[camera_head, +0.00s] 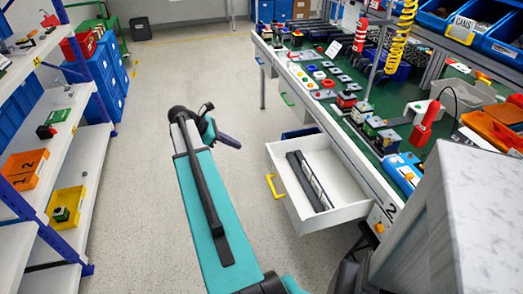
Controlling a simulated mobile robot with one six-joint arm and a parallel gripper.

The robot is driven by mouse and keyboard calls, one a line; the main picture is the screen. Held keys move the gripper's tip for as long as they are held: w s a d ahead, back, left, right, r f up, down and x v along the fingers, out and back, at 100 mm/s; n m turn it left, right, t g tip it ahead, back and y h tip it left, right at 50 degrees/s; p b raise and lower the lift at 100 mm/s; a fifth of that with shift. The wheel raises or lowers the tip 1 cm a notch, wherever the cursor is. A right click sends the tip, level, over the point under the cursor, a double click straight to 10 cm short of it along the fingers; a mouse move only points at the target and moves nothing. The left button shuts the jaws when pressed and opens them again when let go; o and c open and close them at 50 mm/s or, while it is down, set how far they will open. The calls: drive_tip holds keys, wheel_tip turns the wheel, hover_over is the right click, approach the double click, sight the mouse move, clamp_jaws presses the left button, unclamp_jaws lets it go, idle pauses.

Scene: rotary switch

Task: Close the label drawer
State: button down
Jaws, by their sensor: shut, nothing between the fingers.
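The label drawer (305,216) is a white drawer pulled out from under the workbench on the right of the head view. Its yellow handle (272,187) is on its left-facing front. Two long dark strips (307,182) lie inside it. My gripper (230,141) is at the far end of my teal arm, above the floor to the left of the drawer. It is shut, small and dark in the picture, and holds nothing. It is apart from the handle.
The workbench (383,166) has a green top crowded with switch parts. A green handle (287,100) marks another drawer front farther back. A shelf rack (93,147) with bins stands on the left. A grey marbled block (470,225) fills the lower right. The aisle floor (190,80) is clear.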

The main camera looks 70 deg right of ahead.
drive_tip(key=shift+s+f, duration=0.1)
drive_tip(key=shift+f, duration=0.05)
approach(269, 155)
wheel_tip(269, 155, down, 3)
drive_tip(key=shift+s+d+f+p, duration=0.1)
drive_tip(key=shift+s+d+p, duration=0.15)
drive_tip(key=shift+s+d, duration=0.5)
drive_tip(key=shift+s+d+f+p, duration=0.1)
drive_tip(key=shift+s+d+p, duration=0.1)
drive_tip(key=shift+s+d, duration=0.5)
drive_tip(key=shift+s+a, duration=0.1)
drive_tip(key=shift+a, duration=0.05)
